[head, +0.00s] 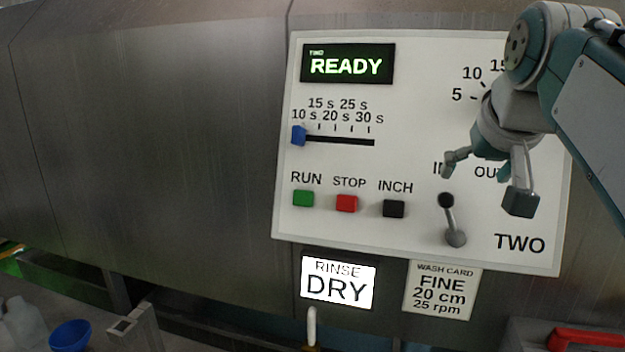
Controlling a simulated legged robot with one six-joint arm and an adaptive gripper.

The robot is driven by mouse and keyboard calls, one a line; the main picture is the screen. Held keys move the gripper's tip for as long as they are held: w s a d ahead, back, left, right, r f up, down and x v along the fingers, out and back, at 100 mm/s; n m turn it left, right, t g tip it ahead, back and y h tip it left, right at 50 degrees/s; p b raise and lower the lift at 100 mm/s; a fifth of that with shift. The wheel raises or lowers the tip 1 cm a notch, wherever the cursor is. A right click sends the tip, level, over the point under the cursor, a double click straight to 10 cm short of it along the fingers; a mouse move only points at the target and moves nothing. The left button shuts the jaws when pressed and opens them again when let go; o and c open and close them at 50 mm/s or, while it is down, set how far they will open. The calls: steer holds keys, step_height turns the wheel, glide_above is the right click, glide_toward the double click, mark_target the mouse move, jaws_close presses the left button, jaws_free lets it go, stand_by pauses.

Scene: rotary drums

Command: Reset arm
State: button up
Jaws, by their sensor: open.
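My gripper (485,185) is at the right of the head view, with its fingers spread and nothing between them. It hangs from my teal and grey arm in front of the white control panel (420,228) marked TWO. The fingertips are just above and right of a lever (451,220) with a dark knob; I cannot tell the gap in depth. The gripper and arm hide part of a numbered dial and the IN and OUT labels.
The panel has a READY display (347,64), a blue slider (299,135) at 10 s, and green RUN (303,198), red STOP (347,203) and black INCH (393,208) buttons. Below are a lit RINSE/DRY sign (338,282) and a wash card (440,290). A blue bowl (70,335) is lower left.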

steer(key=s+a+f, duration=0.2)
steer(key=s+f, duration=0.3)
steer(key=f, duration=0.4)
steer(key=s+a+f+n+g, duration=0.1)
steer(key=s+f, duration=0.4)
steer(key=f, duration=0.5)
steer(key=s+a+f+g, duration=0.1)
steer(key=s+a+f, duration=0.2)
steer(key=f, duration=0.7)
steer(key=shift+s+a+n+y, duration=0.15)
steer(key=shift+s+n+y, duration=0.25)
steer(key=shift+s, duration=0.85)
